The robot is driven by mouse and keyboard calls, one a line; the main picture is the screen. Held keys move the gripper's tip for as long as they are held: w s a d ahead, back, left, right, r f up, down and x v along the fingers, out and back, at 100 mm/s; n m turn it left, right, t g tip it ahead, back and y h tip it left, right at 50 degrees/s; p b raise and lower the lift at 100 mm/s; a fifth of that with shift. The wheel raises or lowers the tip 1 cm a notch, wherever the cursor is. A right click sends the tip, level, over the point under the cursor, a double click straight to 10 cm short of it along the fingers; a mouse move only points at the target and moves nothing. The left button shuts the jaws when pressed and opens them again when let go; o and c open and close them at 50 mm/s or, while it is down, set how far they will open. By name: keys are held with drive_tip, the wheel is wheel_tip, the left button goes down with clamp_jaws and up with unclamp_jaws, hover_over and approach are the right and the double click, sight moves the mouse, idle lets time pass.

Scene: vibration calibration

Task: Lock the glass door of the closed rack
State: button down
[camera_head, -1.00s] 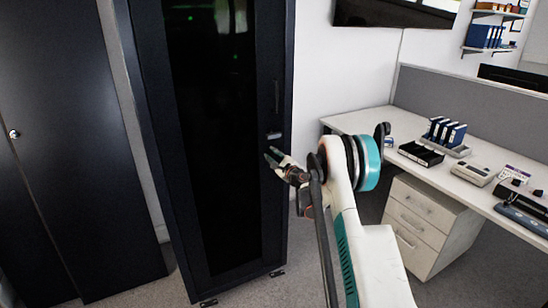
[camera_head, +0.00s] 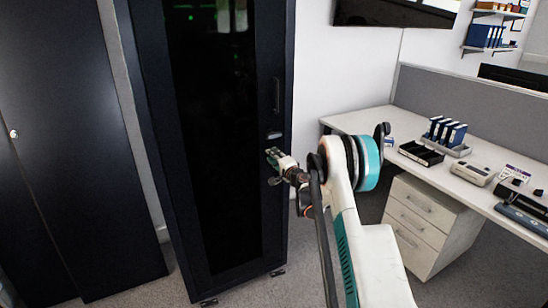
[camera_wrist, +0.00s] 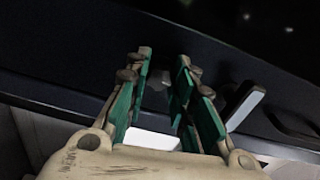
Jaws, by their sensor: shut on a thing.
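The tall dark rack (camera_head: 274,225) stands with its dark glass door (camera_head: 210,160) shut flat in its frame. A long dark handle (camera_head: 277,95) and a small light latch piece (camera_head: 274,135) sit on the door's right edge. My gripper (camera_head: 272,162) is at that edge, just below the latch piece. In the wrist view, my gripper (camera_wrist: 164,60) has its teal-padded fingers on either side of a small grey lock knob (camera_wrist: 158,86), shut on it. The light latch piece (camera_wrist: 246,103) is right of the fingers. The knob's exact turn is hard to see.
A desk (camera_head: 350,122) with folders and devices stands to the right, with a white drawer unit (camera_head: 430,222) under it. A dark cabinet (camera_head: 65,130) stands to the left. Carpet (camera_head: 135,287) is open before the rack.

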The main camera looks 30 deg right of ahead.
drive_tip(key=shift+n, duration=0.8)
drive_tip(key=c, duration=1.4)
unclamp_jaws()
drive_tip(key=shift+f, duration=0.1)
drive_tip(key=shift+o, duration=0.2)
drive_tip(key=s, duration=1.2)
drive_tip(key=shift+d, duration=0.2)
